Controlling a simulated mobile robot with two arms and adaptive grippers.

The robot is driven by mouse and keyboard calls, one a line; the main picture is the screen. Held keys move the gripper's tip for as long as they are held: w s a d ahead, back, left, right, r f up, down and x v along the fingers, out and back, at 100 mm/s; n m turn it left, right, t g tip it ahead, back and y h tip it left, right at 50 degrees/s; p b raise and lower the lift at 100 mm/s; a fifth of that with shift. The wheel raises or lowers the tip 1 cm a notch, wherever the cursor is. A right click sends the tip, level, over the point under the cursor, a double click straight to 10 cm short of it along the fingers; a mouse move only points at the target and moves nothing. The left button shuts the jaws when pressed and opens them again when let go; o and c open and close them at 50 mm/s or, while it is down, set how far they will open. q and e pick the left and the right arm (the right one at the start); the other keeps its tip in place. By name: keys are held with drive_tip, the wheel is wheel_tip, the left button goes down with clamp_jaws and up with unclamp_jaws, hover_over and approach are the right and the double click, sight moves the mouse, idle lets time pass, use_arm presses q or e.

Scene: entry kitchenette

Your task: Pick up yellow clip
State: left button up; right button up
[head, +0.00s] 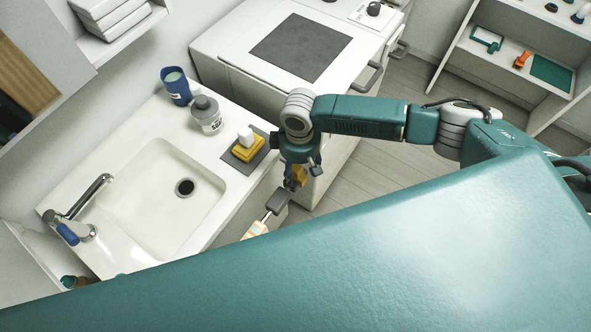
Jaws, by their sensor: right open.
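My right gripper (293,184) points down in front of the counter's front edge, right of the sponge mat, with its jaws open. A small yellow-orange piece (300,174), which looks like the yellow clip, shows right at the fingers. It is partly hidden by them, and I cannot tell whether it lies between or behind them. Just below the fingers is a tool with a dark grey head (276,202) and a pale handle (256,229); its lower end is hidden by my teal body. My left gripper is out of view.
A yellow sponge (247,151) with a white block on it sits on a grey mat (262,153). A grey jar (207,115) and blue cup (176,87) stand behind the sink (150,215). An orange item (522,60) lies on the right shelf. Floor (375,150) beyond the arm is clear.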

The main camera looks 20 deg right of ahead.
drive_tip(key=shift+f, duration=0.15)
drive_tip(key=c, duration=1.1)
wheel_tip(320, 180, up, 20)
drive_tip(key=b, duration=0.3)
